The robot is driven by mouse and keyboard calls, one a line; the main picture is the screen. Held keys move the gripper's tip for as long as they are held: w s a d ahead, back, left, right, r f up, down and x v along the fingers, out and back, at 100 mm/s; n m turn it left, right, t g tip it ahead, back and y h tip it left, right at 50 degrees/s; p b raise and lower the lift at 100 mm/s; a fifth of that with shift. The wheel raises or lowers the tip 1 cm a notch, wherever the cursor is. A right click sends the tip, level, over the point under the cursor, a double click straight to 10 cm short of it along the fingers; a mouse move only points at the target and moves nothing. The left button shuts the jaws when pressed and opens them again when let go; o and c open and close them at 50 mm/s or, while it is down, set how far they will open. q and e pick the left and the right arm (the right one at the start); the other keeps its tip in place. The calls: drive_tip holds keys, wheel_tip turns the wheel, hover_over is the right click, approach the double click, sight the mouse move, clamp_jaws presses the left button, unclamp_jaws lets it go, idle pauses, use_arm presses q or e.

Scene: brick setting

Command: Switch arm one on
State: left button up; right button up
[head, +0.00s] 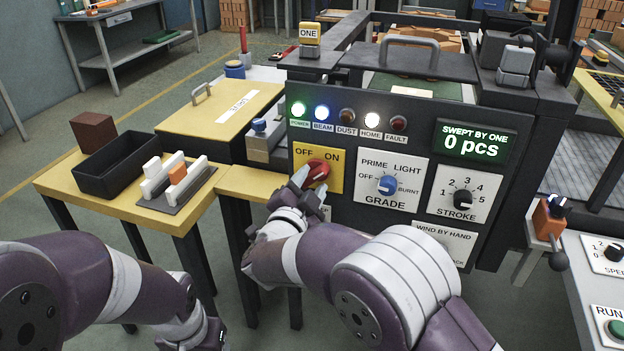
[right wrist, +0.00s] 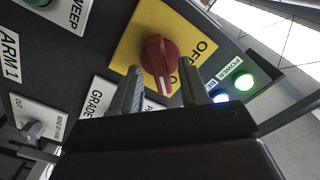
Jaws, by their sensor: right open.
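A red rotary knob (head: 317,172) sits on a yellow OFF/ON plate (head: 330,187) on the dark control panel. In the right wrist view, the white mark on the red knob (right wrist: 158,55) points towards the ON side. My right gripper (head: 308,184) is open in front of the plate; its fingers (right wrist: 160,92) lie either side of the knob's lower part in that view, and contact cannot be told. The green POWER lamp (head: 298,109) is lit. A yellow ONE tag (head: 309,33) stands on top of the machine. My left arm is at lower left, its fingers out of frame.
A blue GRADE knob (head: 387,185) and black STROKE knob (head: 462,199) are to the right on the panel. The display (head: 470,141) reads 0 pcs. A yellow side table (head: 118,206) with a black bin (head: 117,168) stands at left.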

drive_tip(key=v, duration=1.1)
drive_tip(key=shift+s+p, duration=0.15)
drive_tip(key=shift+p, duration=0.3)
drive_tip(key=shift+r, duration=0.1)
drive_tip(key=w+d+f+n+g+y, duration=0.4)
drive_tip(key=w+d+f+n+y, duration=0.1)
drive_tip(key=d+n+y, duration=0.15)
drive_tip(key=s+d+f+n+g, duration=0.3)
drive_tip(key=s+d+f+g, duration=0.25)
drive_tip(key=s+d, duration=0.35)
drive_tip(key=s+d+f+n+g, duration=0.35)
drive_tip(key=s+d+g, duration=0.25)
drive_tip(key=s, duration=0.5)
wheel_tip(320, 180, up, 21)
drive_tip(key=s+p, duration=0.1)
drive_tip(key=p, duration=2)
drive_tip(key=shift+d+h+p, duration=0.3)
drive_tip(key=shift+h+p, duration=0.05)
drive_tip(key=shift+h, duration=0.1)
drive_tip(key=shift+s+r, duration=0.1)
